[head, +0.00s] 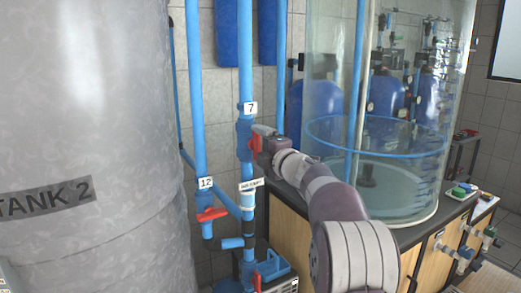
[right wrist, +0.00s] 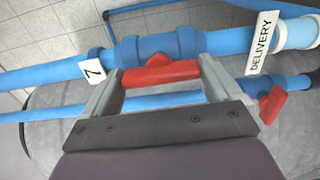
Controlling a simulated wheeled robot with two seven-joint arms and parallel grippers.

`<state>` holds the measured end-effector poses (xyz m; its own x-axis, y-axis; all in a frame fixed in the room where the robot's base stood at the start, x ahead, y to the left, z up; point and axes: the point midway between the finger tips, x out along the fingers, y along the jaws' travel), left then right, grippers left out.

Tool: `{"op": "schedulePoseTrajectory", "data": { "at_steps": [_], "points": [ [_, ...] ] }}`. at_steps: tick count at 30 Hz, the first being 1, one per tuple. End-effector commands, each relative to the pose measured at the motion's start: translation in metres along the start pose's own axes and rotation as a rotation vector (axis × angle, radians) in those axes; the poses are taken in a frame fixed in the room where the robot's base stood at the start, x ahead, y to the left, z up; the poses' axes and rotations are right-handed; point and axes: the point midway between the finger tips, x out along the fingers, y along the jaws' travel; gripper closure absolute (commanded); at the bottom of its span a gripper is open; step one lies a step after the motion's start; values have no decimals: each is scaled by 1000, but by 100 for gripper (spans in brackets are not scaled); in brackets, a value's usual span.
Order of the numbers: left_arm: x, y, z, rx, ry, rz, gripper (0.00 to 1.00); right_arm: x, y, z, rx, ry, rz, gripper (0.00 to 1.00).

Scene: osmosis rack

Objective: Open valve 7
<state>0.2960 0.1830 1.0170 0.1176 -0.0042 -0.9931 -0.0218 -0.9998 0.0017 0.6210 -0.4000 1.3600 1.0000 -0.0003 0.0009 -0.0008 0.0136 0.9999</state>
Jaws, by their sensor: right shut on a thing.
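Valve 7 (head: 243,138) is a blue valve body on a vertical blue pipe, under a white tag "7" (head: 250,108). Its red handle (head: 255,144) is partly hidden by my right gripper (head: 264,140). In the right wrist view the red handle (right wrist: 160,73) lies between the two grey fingers, roughly in line with the pipe, with the blue valve body (right wrist: 160,48) just behind it. My right gripper is shut on this handle. My left gripper is not in view.
Valve 12's red handle (head: 211,215) sits lower left on a neighbouring pipe. Grey Tank 2 (head: 85,120) fills the left side. A clear cylindrical tank (head: 400,180) stands on a wooden cabinet (head: 285,215) at the right. A delivery label (head: 251,184) is below valve 7.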

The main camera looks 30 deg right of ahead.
Motion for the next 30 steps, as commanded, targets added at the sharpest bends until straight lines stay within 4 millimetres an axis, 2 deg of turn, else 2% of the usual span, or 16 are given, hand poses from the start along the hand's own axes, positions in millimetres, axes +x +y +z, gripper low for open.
{"op": "schedulePoseTrajectory", "data": {
  "at_steps": [8, 9, 16, 20, 23, 30],
  "points": [
    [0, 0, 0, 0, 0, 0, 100, 0, -2, 0, -4, 1, -4, 39],
    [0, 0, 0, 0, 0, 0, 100, 0, -2, 0, -4, 1, -4, 0],
    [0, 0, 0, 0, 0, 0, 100, 0, -1, 0, -2, 1, -2, 0],
    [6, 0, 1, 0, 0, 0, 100, -11, -2, 0, -2, -1, -1, 0],
    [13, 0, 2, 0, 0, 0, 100, -29, -4, 0, -2, -1, -1, 0],
    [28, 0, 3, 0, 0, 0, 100, -90, -4, 0, -4, -3, -1, 0]
  ]
}}
